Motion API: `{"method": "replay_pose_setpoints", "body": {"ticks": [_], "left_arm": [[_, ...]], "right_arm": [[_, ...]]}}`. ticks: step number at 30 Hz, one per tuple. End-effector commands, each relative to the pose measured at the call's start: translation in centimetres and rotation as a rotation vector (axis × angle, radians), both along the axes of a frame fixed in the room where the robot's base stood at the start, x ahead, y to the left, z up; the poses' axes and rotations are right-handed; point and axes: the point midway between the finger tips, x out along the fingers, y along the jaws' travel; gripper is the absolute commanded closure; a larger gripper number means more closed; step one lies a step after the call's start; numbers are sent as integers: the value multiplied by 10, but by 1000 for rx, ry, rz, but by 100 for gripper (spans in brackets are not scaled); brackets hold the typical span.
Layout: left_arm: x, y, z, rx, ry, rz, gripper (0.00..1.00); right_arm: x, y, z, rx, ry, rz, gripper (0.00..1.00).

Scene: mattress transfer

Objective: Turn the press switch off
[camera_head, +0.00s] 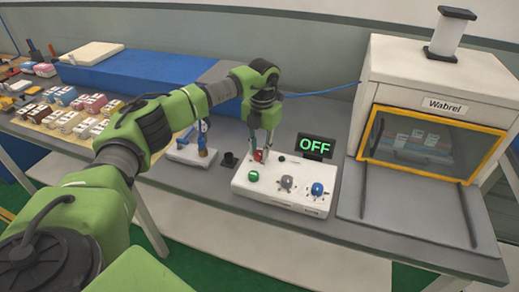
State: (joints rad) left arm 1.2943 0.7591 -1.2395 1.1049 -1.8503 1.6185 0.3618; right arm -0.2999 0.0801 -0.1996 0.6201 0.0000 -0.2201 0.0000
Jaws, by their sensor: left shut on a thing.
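A white control box (298,203) stands on the grey bench. It carries a red switch (258,155), a green button (253,176), a grey knob (286,182) and a blue knob (317,189). A black display (317,146) behind it reads "OFF" in green letters. My left gripper (261,153) points down at the back left of the box and is shut on the red switch, whose far side is partly hidden by the fingers. My right gripper is not in view.
A white press (395,70) labelled "Wabrel", with a yellow-framed window (435,143), stands to the right. A small stand (190,153) and a black piece (229,160) are left of the box. A blue block (140,73) and several small parts lie further left.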

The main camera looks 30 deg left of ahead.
Motion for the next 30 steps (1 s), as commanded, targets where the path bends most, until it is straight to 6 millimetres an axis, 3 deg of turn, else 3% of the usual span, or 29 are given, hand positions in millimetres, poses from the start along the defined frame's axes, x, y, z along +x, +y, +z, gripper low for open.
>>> {"method": "replay_pose_setpoints", "body": {"ticks": [1,2,3,12,16,30], "left_arm": [[1,1,2,0,-5,2,70],[1,1,2,0,-4,2,62],[1,0,1,0,-4,2,61],[0,0,1,0,-2,0,61],[1,0,10,-1,-4,0,61],[1,-4,101,-1,-6,1,61]], "right_arm": [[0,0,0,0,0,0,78],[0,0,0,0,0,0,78],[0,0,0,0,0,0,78],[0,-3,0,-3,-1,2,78],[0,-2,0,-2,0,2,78],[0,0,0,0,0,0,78]]}}
